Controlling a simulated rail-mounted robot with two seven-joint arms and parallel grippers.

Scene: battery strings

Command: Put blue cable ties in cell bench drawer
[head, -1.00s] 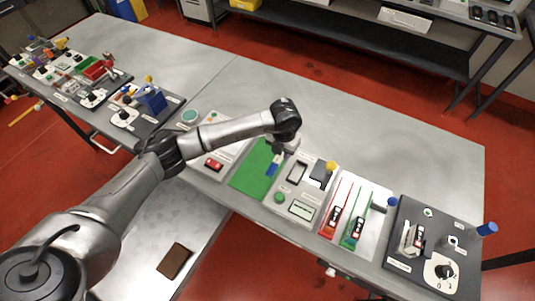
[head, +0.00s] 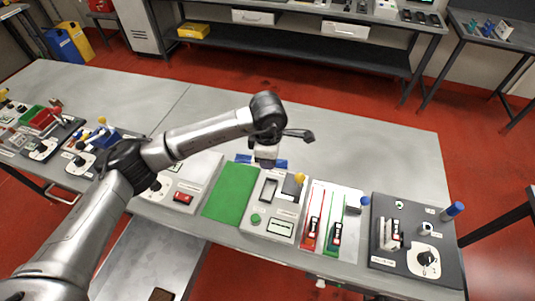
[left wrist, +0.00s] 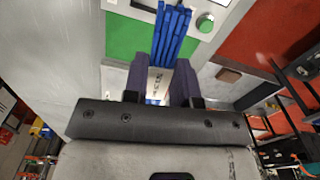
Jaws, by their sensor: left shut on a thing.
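In the head view my left gripper (head: 265,157) is over the bench, just behind the green mat (head: 231,192). It is shut on the blue cable ties (head: 281,163), which stick out on both sides of it. In the left wrist view the bundle of blue cable ties (left wrist: 172,32) extends from between the dark fingers (left wrist: 163,85), with the green mat (left wrist: 128,37) behind it. Two white drawer fronts, a left one (head: 252,17) and a right one (head: 345,28), hang under the back bench and look closed. I cannot tell which drawer is the cell bench drawer. My right gripper is not in view.
Right of the mat stand a grey panel with a green button (head: 256,218), a white board (head: 345,200) with red and green strips, and a dark fixture board (head: 412,240). The bench top behind them is clear. Red floor (head: 320,85) separates the benches.

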